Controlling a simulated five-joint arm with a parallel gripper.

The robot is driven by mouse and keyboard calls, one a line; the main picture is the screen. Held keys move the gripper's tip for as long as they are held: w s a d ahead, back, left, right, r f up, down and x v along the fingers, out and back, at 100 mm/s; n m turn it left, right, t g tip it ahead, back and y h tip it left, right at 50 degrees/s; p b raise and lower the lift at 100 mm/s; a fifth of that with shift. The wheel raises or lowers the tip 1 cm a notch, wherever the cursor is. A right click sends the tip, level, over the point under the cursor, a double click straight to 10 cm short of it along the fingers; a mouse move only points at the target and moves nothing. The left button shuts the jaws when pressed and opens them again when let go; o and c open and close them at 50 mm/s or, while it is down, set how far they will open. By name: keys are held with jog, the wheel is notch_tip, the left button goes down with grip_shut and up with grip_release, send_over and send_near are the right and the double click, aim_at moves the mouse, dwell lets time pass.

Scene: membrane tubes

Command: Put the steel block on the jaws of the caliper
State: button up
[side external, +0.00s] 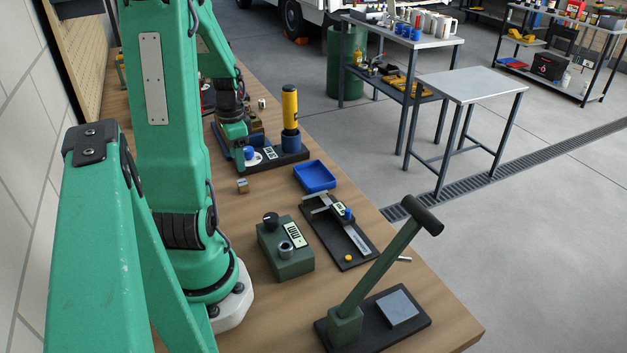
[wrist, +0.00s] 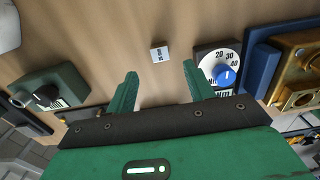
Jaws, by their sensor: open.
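The steel block (side external: 242,186) is a small metal cube standing on the wooden bench in the side view, left of the blue tray. In the wrist view the block (wrist: 159,54) shows a label on its face and lies beyond my fingertips, between their lines. My gripper (wrist: 160,69) is open and empty, with its two green fingers spread apart. The caliper (side external: 348,226) lies on a black board in the side view, its jaws (side external: 318,206) toward the upper left end. I cannot make out the caliper clearly in the wrist view.
A blue tray (side external: 314,177) lies beyond the caliper. A green gauge box (side external: 286,252) stands left of the caliper, and a lever tool (side external: 380,265) in front. A dial device with a blue knob (wrist: 226,75) is right of the block. Bare wood surrounds the block.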

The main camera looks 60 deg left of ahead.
aim_at(242, 182)
jog(key=shift+f, duration=1.3)
jog(key=shift+f, duration=0.1)
jog(key=shift+w+f, duration=0.15)
jog(key=shift+f, duration=2.35)
grip_shut()
jog(key=shift+r, duration=0.15)
